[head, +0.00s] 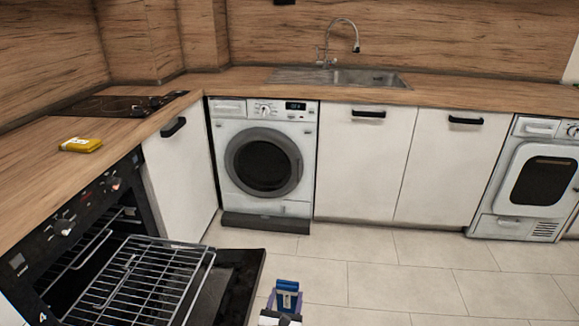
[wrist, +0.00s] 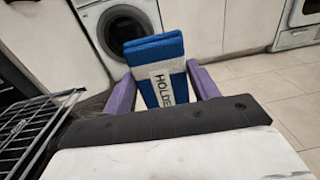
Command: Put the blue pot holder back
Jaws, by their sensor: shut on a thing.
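The blue pot holder (wrist: 153,50) has a white band with lettering that reads "HOLDE", the rest being cut off. In the wrist view it stands between the two purple fingers of my gripper (wrist: 162,88), which is shut on it. In the head view the pot holder (head: 287,287) and my gripper (head: 287,300) show at the bottom middle, above the tiled floor and to the right of the open oven door. The lower end of the pot holder is hidden behind the dark gripper body in the wrist view.
The oven door (head: 238,285) hangs open at the left, with a wire rack (head: 140,275) pulled out. A yellow item (head: 81,145) lies on the wooden counter (head: 40,180) near the hob (head: 115,105). A washing machine (head: 264,165) stands behind. The floor at right is clear.

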